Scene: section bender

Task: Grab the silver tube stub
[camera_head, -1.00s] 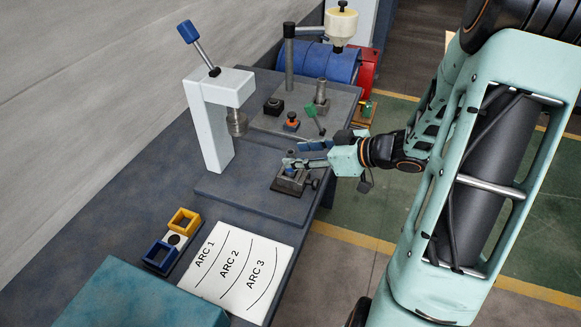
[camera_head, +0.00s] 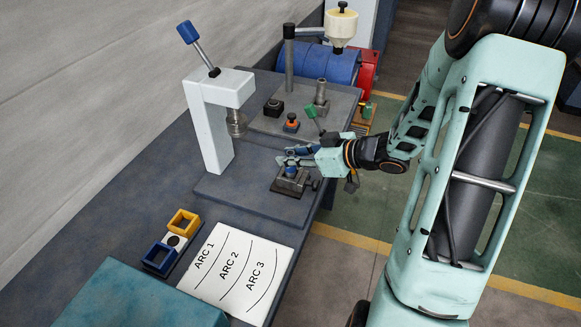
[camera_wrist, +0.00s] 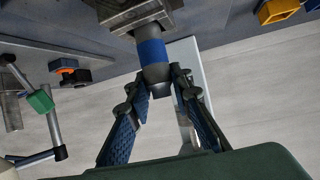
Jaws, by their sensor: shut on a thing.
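A short grey, silvery tube stub (camera_wrist: 155,76) with a blue band stands in a small dark vise (camera_head: 292,184) on the bench plate. The blue band shows just above the vise in the head view (camera_head: 291,171). My gripper (camera_wrist: 159,82) comes in from the right and is shut on the stub, with one finger on each side of its free end in the wrist view. The gripper partly hides the stub's top in the head view (camera_head: 294,154). The vise jaws (camera_wrist: 135,14) still surround the stub's lower end.
A white press (camera_head: 208,120) with a blue-knobbed lever stands left of the vise. Behind are a green-knobbed lever (camera_head: 311,112), an orange button (camera_head: 291,122) and a silver post (camera_head: 321,92). An arc sheet (camera_head: 240,268) and blue and yellow frames (camera_head: 183,220) lie in front.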

